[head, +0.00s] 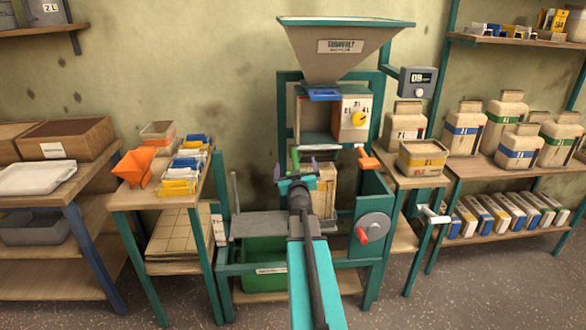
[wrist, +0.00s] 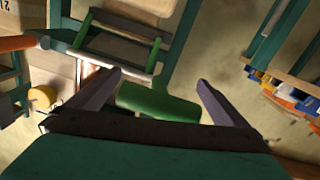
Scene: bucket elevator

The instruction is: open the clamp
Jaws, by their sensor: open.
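The clamp shows in the wrist view as a frame with green sides and a pale bar (wrist: 117,53), with a thick green handle (wrist: 158,103) at its near side. In the head view the green handle (head: 294,159) stands just beyond my gripper (head: 296,173), below the hopper machine's opening. My gripper's two dark fingers (wrist: 159,80) are open, with the green handle between them. Clear gaps show beside the handle, mainly on the right; whether the left finger touches it I cannot tell. My gripper and arm hide part of the clamp in the head view.
The grey hopper (head: 340,48) stands above. An orange handle (head: 368,160) is right of the clamp, and a crank wheel (head: 374,227) is lower right. A pale bag or box (head: 326,190) stands behind my gripper. A side table (head: 135,200) with bins is left.

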